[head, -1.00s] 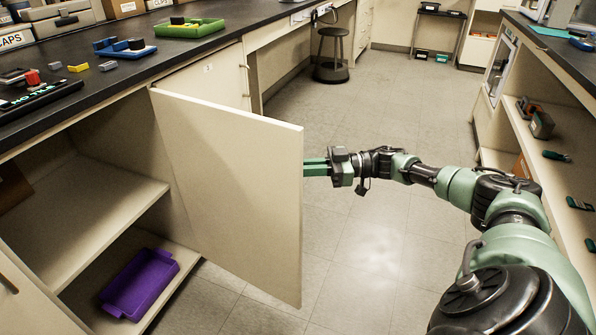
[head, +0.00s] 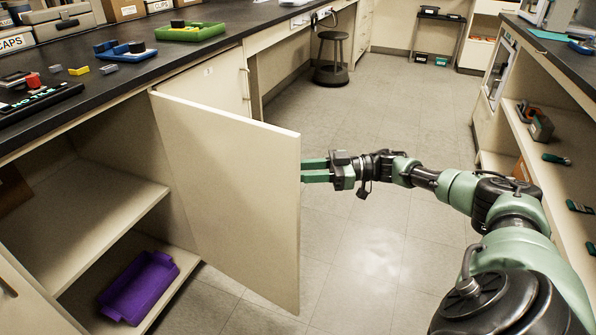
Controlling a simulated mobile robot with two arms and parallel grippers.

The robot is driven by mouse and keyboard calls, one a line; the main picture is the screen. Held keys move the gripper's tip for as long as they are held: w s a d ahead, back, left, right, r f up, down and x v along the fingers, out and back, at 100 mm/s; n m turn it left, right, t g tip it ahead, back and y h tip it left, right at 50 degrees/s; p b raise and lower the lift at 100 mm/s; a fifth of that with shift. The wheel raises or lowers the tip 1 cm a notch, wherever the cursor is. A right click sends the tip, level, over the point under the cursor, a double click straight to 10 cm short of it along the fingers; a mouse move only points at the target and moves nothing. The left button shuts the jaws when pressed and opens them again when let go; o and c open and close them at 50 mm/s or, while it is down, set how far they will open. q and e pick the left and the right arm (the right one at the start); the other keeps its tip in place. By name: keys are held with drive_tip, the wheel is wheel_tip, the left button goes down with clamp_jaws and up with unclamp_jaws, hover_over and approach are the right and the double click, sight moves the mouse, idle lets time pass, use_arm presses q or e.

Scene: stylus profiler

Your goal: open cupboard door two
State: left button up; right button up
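A cream cupboard door (head: 230,190) in the head view stands swung well out from the bench front, hinged at the right side of its opening. The cupboard inside is exposed, with a middle shelf (head: 95,215) and a purple tray (head: 140,287) at the bottom. My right gripper (head: 303,171) is at the door's free edge, on its far side. Its green fingers show a gap between them; the tips are partly hidden by the door, so I cannot tell whether they touch it. My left gripper is not in view.
The black benchtop (head: 150,65) above carries a green tray (head: 191,32), a blue piece and small blocks. Another closed door (head: 213,80) is beyond. A stool (head: 332,55) stands farther back. Open shelving (head: 550,150) lines the right. The floor between is clear.

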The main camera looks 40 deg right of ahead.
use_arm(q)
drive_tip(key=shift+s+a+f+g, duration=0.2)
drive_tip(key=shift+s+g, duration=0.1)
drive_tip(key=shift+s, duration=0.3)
use_arm(e)
drive_tip(key=v, duration=0.7)
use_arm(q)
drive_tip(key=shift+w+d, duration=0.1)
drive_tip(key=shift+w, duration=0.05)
use_arm(e)
drive_tip(key=shift+s+d, duration=0.15)
